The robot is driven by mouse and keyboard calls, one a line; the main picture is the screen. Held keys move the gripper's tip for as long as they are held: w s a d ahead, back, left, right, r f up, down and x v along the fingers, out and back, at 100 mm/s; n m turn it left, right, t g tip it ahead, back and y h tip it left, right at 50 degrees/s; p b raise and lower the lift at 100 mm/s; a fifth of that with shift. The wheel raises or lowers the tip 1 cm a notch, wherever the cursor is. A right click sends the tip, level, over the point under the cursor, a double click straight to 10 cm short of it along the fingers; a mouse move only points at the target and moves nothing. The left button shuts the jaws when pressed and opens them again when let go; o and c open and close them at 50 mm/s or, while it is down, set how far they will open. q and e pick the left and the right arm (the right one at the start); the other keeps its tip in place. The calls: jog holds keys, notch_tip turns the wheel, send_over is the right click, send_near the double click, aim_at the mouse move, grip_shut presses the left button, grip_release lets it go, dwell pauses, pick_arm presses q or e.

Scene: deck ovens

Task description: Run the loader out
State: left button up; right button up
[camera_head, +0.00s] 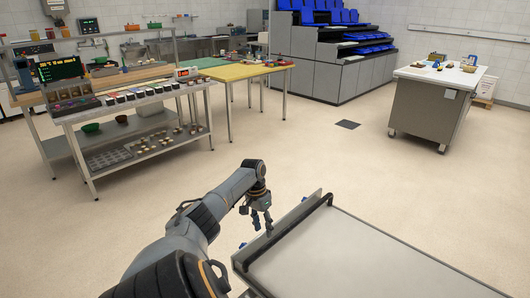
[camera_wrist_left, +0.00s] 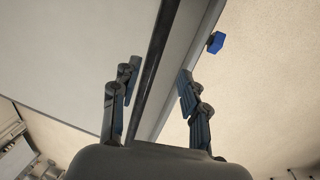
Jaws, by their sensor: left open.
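The loader (camera_head: 370,262) is a flat pale bed with a raised metal edge at the lower right of the head view. A dark bar (camera_head: 285,228) runs along its left end. My left gripper (camera_head: 262,222) is open just beside that end. In the left wrist view the bar (camera_wrist_left: 158,70) passes between the open fingers of my left gripper (camera_wrist_left: 158,100), with no clear contact. The pale bed (camera_wrist_left: 70,60) lies to its left there. A blue knob (camera_wrist_left: 215,42) sticks out from the edge plate. My right gripper is not in view.
A metal work table (camera_head: 130,105) with small bins stands at the left, beside a yellow-topped table (camera_head: 240,71). A white-topped cabinet (camera_head: 430,105) on wheels stands at the right. Stepped grey units with blue trays (camera_head: 345,50) stand behind. The middle floor is clear around a dark floor plate (camera_head: 347,124).

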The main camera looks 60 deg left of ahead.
pick_arm(q)
jog(key=r, duration=0.4)
jog(key=a+r, duration=0.1)
jog(key=shift+s+a+r, duration=0.1)
jog(key=shift+s+r, duration=0.15)
jog(key=shift+r, duration=0.15)
